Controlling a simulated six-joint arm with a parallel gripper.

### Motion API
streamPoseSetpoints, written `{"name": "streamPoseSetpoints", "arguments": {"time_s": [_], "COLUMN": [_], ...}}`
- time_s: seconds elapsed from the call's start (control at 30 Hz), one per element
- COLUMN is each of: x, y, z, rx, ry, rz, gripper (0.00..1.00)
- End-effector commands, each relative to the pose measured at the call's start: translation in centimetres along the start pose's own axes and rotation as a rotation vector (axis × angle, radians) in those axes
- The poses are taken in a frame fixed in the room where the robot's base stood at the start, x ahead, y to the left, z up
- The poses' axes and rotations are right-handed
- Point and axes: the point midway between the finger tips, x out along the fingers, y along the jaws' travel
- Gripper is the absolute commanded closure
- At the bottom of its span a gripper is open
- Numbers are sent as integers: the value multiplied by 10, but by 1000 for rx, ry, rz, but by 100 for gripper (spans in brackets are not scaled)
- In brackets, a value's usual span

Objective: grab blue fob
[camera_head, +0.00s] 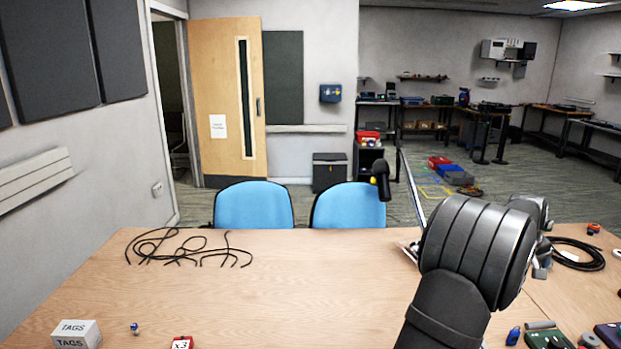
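A small blue object (513,335), which looks like the blue fob, lies on the wooden table at the lower right, just right of my dark arm. Another small blue and white object (134,328) stands at the lower left, beside the tags box; it is too small to tell what it is. My arm's large dark link fills the right middle of the view. Grey parts of what seems to be my gripper (543,262) show past its right side, above and behind the blue object and apart from it. Its fingers are mostly hidden, so I cannot tell whether it is open.
A tangle of black cables (185,246) lies at the table's back left. A coiled black cable (578,254) lies at the back right. A white TAGS box (76,334) and a red x3 card (181,343) are at the front. Green and grey items (548,338) crowd the right front. The table's middle is clear.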

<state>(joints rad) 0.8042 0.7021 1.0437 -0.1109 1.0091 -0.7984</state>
Motion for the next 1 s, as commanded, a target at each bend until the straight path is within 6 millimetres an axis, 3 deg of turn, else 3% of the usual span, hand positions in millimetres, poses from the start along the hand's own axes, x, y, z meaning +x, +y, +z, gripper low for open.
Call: {"name": "streamPoseSetpoints", "arguments": {"time_s": [0.03, 0.33, 0.73, 1.0], "x": [0, 0, 9, 54], "y": [0, 0, 0, 2], "z": [0, 0, -2, -16], "rx": [0, 0, 70, 511], "ry": [0, 0, -11, -67], "rz": [0, 0, -1, 22], "gripper": [0, 58, 58, 58]}}
